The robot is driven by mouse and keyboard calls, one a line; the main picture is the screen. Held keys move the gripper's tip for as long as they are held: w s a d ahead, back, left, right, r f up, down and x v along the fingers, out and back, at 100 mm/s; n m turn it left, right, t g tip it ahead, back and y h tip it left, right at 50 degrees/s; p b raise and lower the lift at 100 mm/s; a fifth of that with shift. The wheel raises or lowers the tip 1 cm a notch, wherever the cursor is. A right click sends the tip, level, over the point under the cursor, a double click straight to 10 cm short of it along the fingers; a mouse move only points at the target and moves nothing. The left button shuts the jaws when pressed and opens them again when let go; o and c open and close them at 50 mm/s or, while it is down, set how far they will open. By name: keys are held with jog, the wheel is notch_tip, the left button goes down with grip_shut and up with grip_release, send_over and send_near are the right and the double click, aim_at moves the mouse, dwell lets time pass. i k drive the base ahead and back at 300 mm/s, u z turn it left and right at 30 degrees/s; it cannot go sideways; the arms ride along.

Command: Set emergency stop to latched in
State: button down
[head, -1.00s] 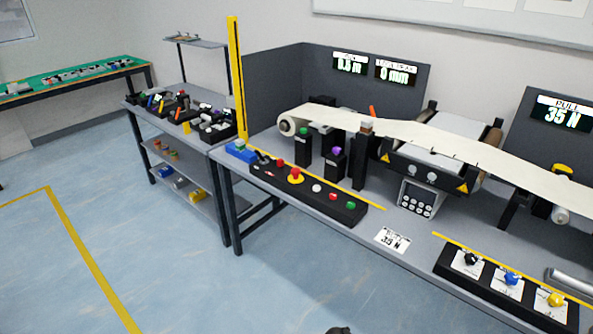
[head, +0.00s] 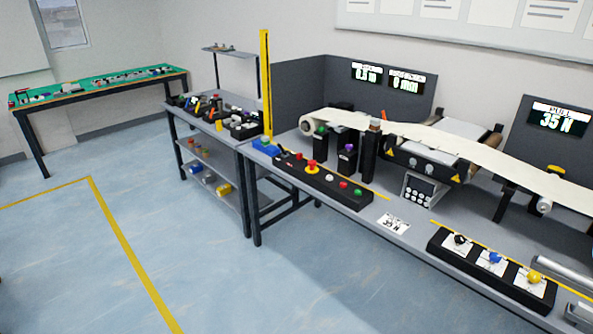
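The emergency stop is a red mushroom button (head: 310,165) on a yellow base. It sits on the long black control box (head: 347,199) along the front edge of the conveyor bench (head: 398,231). Its red cap stands above the box, but it is too small to tell whether it is latched. Other red, white and green buttons share the box. My gripper is not in view.
A yellow post (head: 266,85) rises behind the box's left end. A cluttered shelf cart (head: 215,187) stands left of the bench. A black panel with three knobs (head: 470,262) lies at right. The blue floor (head: 200,260) in front is clear.

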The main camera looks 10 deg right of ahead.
aim_at(311, 163)
jog(key=u, duration=0.2)
jog(key=k, duration=0.8)
jog(key=u, duration=0.25)
jog(key=i, duration=2.2)
jog(key=u, duration=0.05)
